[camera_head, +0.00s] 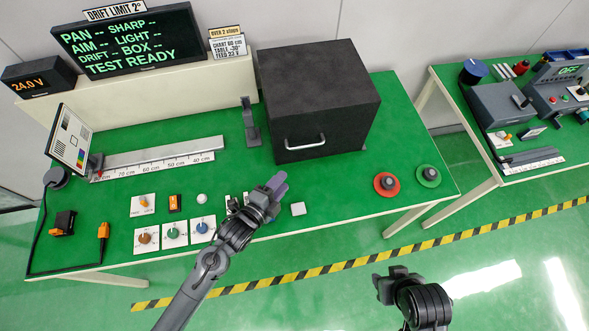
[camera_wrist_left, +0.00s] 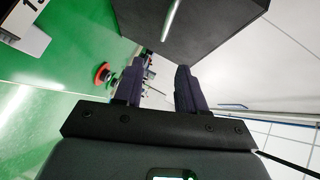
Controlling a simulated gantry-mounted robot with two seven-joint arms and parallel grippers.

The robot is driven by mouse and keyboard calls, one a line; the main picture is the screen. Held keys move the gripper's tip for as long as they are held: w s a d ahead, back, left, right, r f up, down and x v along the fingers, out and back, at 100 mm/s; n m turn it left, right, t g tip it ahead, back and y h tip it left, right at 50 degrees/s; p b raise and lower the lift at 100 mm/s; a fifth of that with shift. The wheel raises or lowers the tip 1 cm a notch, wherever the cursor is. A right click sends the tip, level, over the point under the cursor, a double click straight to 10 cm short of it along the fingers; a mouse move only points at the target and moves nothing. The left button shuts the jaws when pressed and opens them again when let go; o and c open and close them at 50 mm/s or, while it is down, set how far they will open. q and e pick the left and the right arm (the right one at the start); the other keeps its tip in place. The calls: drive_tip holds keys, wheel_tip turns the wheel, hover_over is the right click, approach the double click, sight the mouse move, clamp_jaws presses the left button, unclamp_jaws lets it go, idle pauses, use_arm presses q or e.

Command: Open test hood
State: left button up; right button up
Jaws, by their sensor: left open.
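The test hood is a black box (camera_head: 318,92) on the right half of the green table, its lid and front closed. A silver bar handle (camera_head: 305,142) sits on its front face; it also shows at the top of the left wrist view (camera_wrist_left: 172,18). My left gripper (camera_head: 277,184) is in front of the hood, lower left of the handle and apart from it. In the left wrist view its two dark fingers (camera_wrist_left: 155,85) are spread with nothing between them. My right gripper (camera_head: 385,285) is off the table's front edge at the lower right; its fingers are unclear.
Knob panels (camera_head: 174,233) line the front left. The display (camera_head: 127,42) reads TEST READY. A second table (camera_head: 480,140) stands right.

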use_arm(q)
drive_tip(key=w+d+f+b, duration=0.1)
drive_tip(key=w+d+b, duration=0.1)
drive_tip(key=w, duration=0.5)
drive_tip(key=w+d+f+m+t+b, duration=0.1)
drive_tip(key=w+d+f+b, duration=0.1)
drive_tip(key=w, duration=0.5)
drive_tip(key=shift+w+d+h+b, duration=0.2)
drive_tip(key=shift+d+h+b, duration=0.1)
drive_tip(key=shift+d+b, duration=0.55)
use_arm(e)
wheel_tip(320, 180, down, 8)
use_arm(q)
drive_tip(key=shift+a, duration=0.15)
drive_tip(key=shift+c, duration=0.3)
use_arm(e)
drive_tip(key=shift+s+a, duration=0.1)
use_arm(q)
clamp_jaws()
